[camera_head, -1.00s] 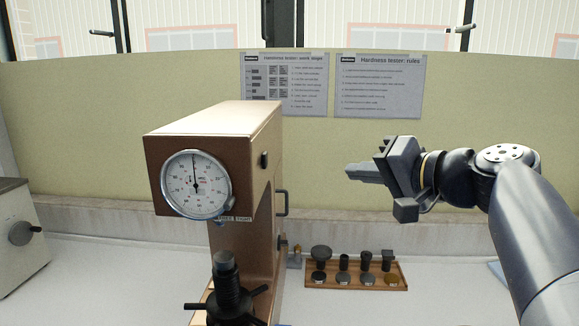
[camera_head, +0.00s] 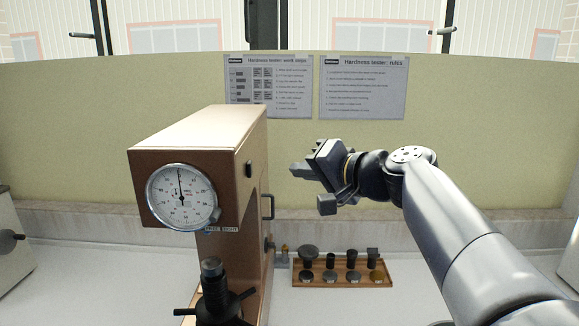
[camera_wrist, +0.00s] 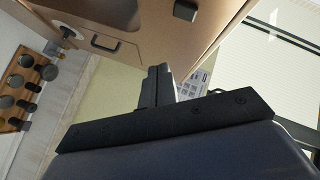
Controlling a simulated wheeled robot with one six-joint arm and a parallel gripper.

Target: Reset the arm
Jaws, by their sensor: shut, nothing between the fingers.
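My gripper (camera_head: 301,170) is raised above the bench at the right of the brown hardness tester (camera_head: 195,130), apart from it and pointing left. Its fingers are together and empty, and they also show shut in the wrist view (camera_wrist: 157,85). The tester has a round dial (camera_head: 182,197) on its front and a dark spindle with handles (camera_head: 215,295) below. In the wrist view the tester's brown side (camera_wrist: 150,25) with its black handle fills the top.
A wooden tray (camera_head: 343,284) with several dark anvils and round blocks stands on the bench right of the tester. Part of another machine (camera_head: 12,245) shows at the left edge. Two posters (camera_head: 364,87) hang on the yellow-green partition behind. Bench right of the tray is partly hidden by my arm.

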